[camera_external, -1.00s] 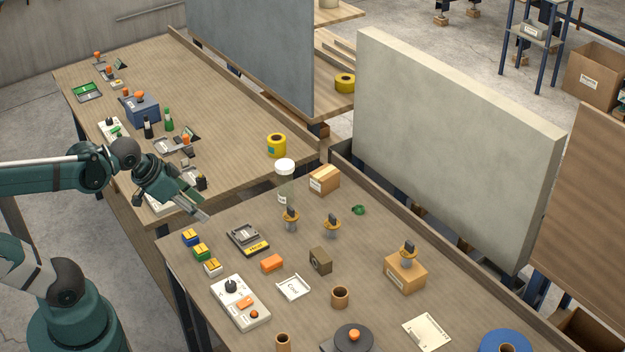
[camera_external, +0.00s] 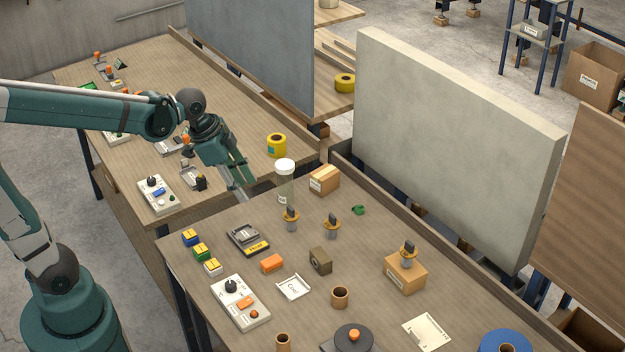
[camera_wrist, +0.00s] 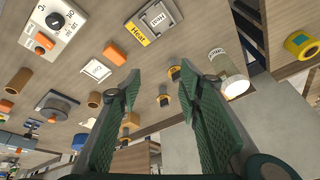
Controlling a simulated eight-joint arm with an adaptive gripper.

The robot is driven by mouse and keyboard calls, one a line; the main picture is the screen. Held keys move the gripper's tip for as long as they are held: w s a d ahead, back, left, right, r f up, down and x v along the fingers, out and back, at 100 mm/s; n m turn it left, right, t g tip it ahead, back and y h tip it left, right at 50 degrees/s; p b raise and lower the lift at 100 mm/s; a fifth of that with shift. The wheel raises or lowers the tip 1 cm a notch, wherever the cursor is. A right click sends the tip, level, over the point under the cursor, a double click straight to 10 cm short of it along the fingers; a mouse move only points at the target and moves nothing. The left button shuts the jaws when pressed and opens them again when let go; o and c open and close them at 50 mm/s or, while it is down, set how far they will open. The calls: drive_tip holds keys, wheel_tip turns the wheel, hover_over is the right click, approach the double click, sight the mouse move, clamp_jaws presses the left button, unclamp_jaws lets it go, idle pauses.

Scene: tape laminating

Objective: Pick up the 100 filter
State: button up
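I cannot read a "100" on any item. Several small pieces with an orange-yellow disc and dark upright tab may be the filters. One piece (camera_external: 291,217) and a second piece (camera_external: 332,225) stand on the near table. A third piece (camera_external: 408,252) stands on a cardboard box (camera_external: 405,274). My gripper (camera_external: 240,190) is above the far-left corner of the near table, to the left of these pieces. In the wrist view my gripper (camera_wrist: 168,88) is open and empty. Two of these pieces, one (camera_wrist: 174,73) and another (camera_wrist: 163,98), show between its fingers, apart from them.
A clear jar with a white cap (camera_external: 285,168) stands close to the right of my gripper. A small carton (camera_external: 324,180) is behind it. A black tray (camera_external: 245,238), an orange block (camera_external: 272,263) and a control box (camera_external: 240,302) lie nearer. A grey panel (camera_external: 455,140) stands behind the table.

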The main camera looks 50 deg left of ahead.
drive_tip(key=w+d+f+m+g+h+p, duration=0.1)
drive_tip(key=w+d+m+p, duration=0.15)
drive_tip(key=w, duration=0.35)
drive_tip(key=w+d+f+m+g+p, duration=0.1)
drive_tip(key=w+d+m+p, duration=0.2)
drive_tip(key=w, duration=0.4)
drive_tip(key=m+g+h+p, duration=0.2)
drive_tip(key=m+g+p, duration=0.15)
drive_tip(key=m, duration=0.35)
approach(332, 224)
wheel_tip(332, 224, down, 2)
drive_tip(key=shift+m+p+x, duration=0.25)
drive_tip(key=shift+p+x, duration=0.35)
drive_tip(key=shift+x, duration=0.3)
drive_tip(key=shift+w+a+t+y, duration=0.1)
drive_tip(key=shift+a+t+y, duration=0.05)
drive_tip(key=shift+t+y, duration=0.15)
drive_tip(key=shift+f, duration=0.15)
drive_tip(key=shift+x, duration=1.2)
drive_tip(key=shift+f, duration=0.1)
drive_tip(key=shift+b+x, duration=0.35)
drive_tip(key=shift+x, duration=2.2)
